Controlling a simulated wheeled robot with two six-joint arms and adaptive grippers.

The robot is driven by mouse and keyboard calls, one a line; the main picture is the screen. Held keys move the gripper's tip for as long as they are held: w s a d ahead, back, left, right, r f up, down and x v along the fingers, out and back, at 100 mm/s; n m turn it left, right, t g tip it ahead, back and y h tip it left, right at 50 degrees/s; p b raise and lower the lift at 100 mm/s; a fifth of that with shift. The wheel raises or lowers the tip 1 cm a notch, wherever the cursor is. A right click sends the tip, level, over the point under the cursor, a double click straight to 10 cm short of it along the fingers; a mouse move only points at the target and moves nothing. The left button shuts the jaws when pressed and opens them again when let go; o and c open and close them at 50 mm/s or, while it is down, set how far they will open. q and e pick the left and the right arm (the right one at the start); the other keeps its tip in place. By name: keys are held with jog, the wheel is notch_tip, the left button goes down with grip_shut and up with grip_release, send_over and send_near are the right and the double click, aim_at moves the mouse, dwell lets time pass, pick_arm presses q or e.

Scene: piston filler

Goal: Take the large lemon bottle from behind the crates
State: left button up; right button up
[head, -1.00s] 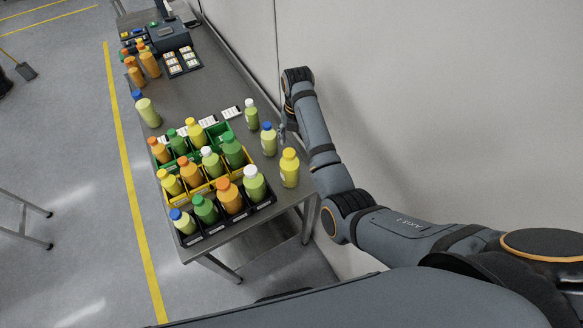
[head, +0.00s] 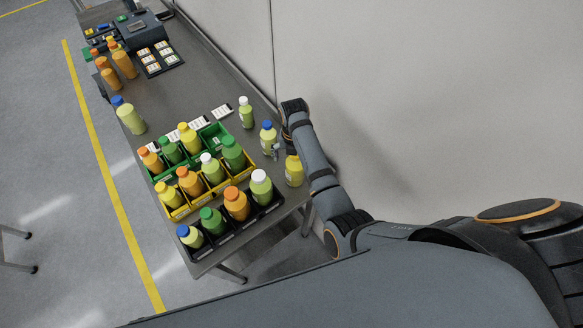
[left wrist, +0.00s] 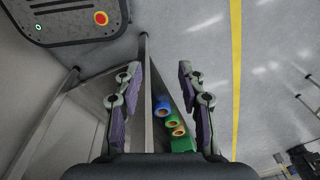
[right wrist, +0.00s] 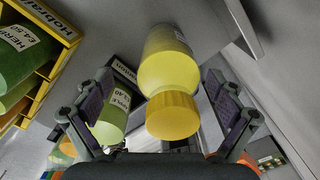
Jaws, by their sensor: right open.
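A yellow bottle with a yellow cap (head: 294,172) stands upright on the table's right side, behind the crates. It fits the large lemon bottle, though no label of it is readable. In the right wrist view, its cap (right wrist: 172,115) lies between the fingertips in the picture; no contact shows. My right gripper (right wrist: 165,105) is open, and in the head view it is partly hidden close to this bottle and a blue-capped bottle (head: 268,140). My left gripper (left wrist: 162,95) is open and empty in its wrist view, and is not in the head view.
A white-capped bottle (head: 246,115) stands farther back. The wall (head: 400,100) is close on the right. The table (head: 185,85) has free room towards its far end.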

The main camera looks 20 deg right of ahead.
jog(key=shift+s+d+r, duration=0.3)
jog(key=shift+s+d, duration=0.25)
jog(key=shift+s, duration=0.15)
jog(key=c, duration=0.7)
jog(key=shift+a, duration=0.1)
jog(key=shift+c, duration=1.1)
jog(key=shift+w+a, duration=0.15)
jog(key=shift+c, duration=1.2)
jog(key=shift+w+a+f, duration=0.1)
jog(key=shift+c, duration=1.2)
jog(key=c, duration=0.5)
pick_arm(q)
jog(key=shift+s+d+r, duration=0.15)
jog(key=shift+s+d, duration=0.3)
jog(key=shift+s, duration=0.05)
